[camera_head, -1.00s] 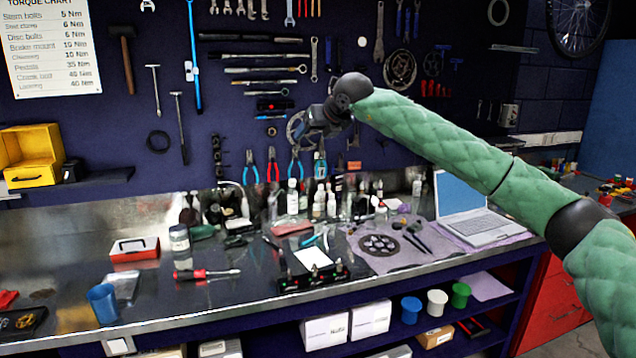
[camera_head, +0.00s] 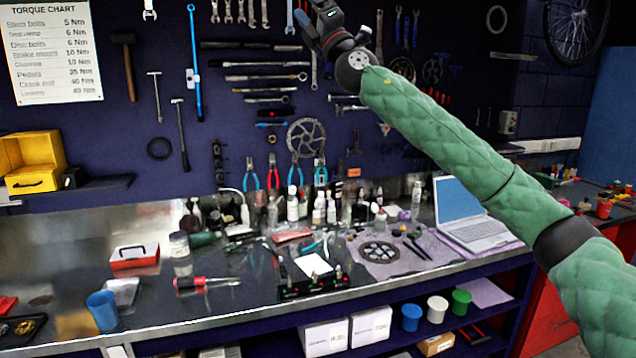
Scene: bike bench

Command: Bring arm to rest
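My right arm, in a green quilted sleeve, comes in from the right edge and reaches up and left. Its dark gripper (camera_head: 322,24) is high in front of the pegboard wall, near the top edge of the picture. Its fingers are small and partly cut off by the top edge, so whether they are open or shut cannot be told. I see nothing clearly held in it. My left gripper and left arm are out of the picture.
The metal workbench (camera_head: 215,318) holds a red-handled screwdriver (camera_head: 206,283), a blue cup (camera_head: 103,310), a black tray with white paper (camera_head: 313,275), bottles and a laptop (camera_head: 474,215). Hanging tools cover the wall behind my arm. White boxes (camera_head: 370,327) stand on the shelf below.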

